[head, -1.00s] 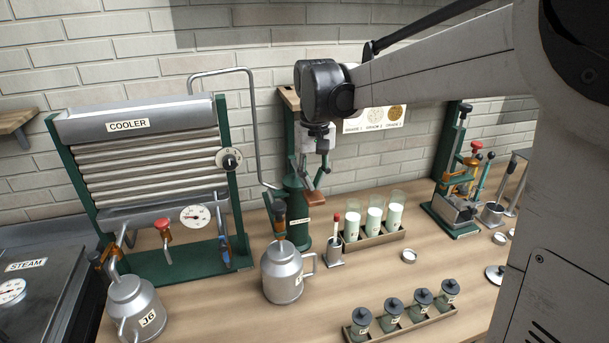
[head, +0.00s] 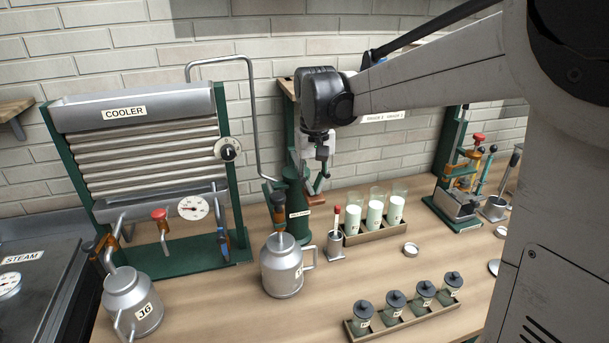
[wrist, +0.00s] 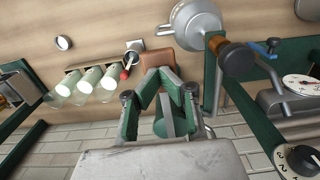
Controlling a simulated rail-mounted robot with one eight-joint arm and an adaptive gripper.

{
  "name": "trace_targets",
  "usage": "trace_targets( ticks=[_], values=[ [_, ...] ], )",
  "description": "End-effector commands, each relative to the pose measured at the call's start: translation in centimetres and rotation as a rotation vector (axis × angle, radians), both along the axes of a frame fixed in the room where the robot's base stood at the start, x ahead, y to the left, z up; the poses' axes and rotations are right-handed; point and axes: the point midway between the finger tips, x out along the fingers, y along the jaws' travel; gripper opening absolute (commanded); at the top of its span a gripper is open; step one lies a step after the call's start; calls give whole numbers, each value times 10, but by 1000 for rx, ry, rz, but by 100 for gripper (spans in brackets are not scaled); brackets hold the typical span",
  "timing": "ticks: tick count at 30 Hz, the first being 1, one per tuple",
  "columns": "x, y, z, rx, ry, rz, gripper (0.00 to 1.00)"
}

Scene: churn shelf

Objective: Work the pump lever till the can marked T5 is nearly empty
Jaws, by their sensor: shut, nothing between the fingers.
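The green pump (head: 297,228) stands behind the middle metal can, with a small unreadable label on its body. My gripper (head: 317,188) is at the pump's upper part, pointing down. In the wrist view my gripper (wrist: 163,78) is shut, its fingertips at a brown block (wrist: 157,62) that looks like the lever's end; I cannot tell if they touch. The middle can (head: 281,268) has a label turned edge-on, unreadable. Another can (head: 133,298) at the left reads like J6. No label reading T5 is legible.
The cooler (head: 140,150) stands at the left, with valves and a gauge. A rack of milk glasses (head: 372,234) is right of the pump, near a red-topped stick in a small cup (head: 337,242). Lidded jars (head: 392,305) stand in front right. Bare counter lies between.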

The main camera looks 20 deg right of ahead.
Motion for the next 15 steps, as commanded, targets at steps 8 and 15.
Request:
trace_targets(
  ticks=[8,15],
  values=[
    [0,0,-27,0,0,0,0],
    [0,0,-47,0,1,0,0]
  ],
)
